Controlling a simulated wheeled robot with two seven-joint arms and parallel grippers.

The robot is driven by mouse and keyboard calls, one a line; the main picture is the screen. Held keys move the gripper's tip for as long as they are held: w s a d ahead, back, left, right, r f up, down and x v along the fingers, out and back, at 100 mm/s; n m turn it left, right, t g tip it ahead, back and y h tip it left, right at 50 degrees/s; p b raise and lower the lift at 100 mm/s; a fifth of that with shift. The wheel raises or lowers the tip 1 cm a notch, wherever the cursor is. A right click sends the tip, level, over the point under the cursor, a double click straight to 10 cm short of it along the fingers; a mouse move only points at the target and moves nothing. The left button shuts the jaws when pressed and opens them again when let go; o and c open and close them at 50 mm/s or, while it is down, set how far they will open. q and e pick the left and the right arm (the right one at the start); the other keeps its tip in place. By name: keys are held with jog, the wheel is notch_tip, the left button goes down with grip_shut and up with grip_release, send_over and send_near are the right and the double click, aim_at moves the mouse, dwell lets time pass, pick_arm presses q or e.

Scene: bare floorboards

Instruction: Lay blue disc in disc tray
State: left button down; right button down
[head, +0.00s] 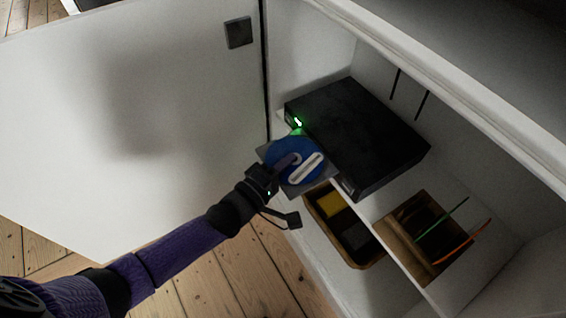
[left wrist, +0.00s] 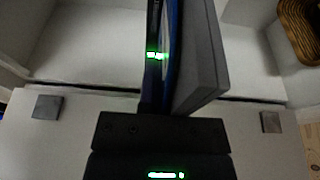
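The blue disc (head: 312,153), with a white mark on its face, lies flat at the front of a black player. It shows in the left wrist view as a thin blue edge (left wrist: 171,45). The grey disc tray (head: 322,184) sticks out of the player under the disc. Whether disc and tray touch, I cannot tell. My left gripper (head: 284,165) reaches in from the left, with its fingers at the disc's near left part. It appears shut on the disc; its fingertips are partly hidden. My right gripper is out of view.
The black player (head: 365,130), with a green light, stands on the upper shelf of a white cabinet. The open white door (head: 130,130) is left of my arm.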

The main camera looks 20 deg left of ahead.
pick_arm(q)
jog(key=shift+d+f, duration=0.25)
jog(key=shift+f, duration=0.1)
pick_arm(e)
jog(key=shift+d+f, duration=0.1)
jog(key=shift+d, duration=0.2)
